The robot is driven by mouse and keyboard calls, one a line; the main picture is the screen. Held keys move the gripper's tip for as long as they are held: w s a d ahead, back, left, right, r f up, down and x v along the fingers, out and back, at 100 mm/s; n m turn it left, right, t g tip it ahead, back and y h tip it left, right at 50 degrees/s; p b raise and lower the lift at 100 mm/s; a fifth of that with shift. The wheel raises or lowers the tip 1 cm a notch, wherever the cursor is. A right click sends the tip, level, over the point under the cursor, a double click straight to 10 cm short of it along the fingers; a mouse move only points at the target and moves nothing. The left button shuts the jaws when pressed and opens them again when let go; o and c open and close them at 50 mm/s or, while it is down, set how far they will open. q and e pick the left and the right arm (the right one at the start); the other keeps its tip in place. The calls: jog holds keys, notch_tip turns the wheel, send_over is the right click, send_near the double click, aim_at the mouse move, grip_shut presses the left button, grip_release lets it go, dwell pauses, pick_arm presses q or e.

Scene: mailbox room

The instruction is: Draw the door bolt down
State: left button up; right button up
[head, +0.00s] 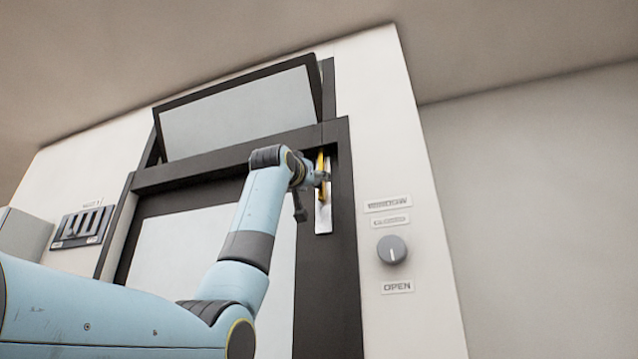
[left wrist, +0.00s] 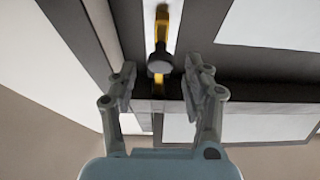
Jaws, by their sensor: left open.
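The door bolt (head: 320,163) is a yellow bar on a pale metal plate (head: 323,217) at the upper right of the dark door frame. In the left wrist view the yellow bolt (left wrist: 162,24) carries a round grey knob (left wrist: 160,62). My left gripper (head: 324,178) is up at the bolt and partly hides it in the head view. In the left wrist view its fingers (left wrist: 160,69) are open, one on each side of the knob, with gaps between. My right gripper is not in view.
A tilted window (head: 240,112) hangs open above the door (head: 185,250). A round dial (head: 391,250) with labels is on the wall to the right. A switch panel (head: 83,227) is on the left wall.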

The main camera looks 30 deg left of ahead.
aim_at(317, 187)
pick_arm(q)
jog(key=p+x, duration=0.1)
jog(key=x, duration=0.2)
jog(key=shift+w+a, duration=0.1)
jog(key=shift+w, duration=0.15)
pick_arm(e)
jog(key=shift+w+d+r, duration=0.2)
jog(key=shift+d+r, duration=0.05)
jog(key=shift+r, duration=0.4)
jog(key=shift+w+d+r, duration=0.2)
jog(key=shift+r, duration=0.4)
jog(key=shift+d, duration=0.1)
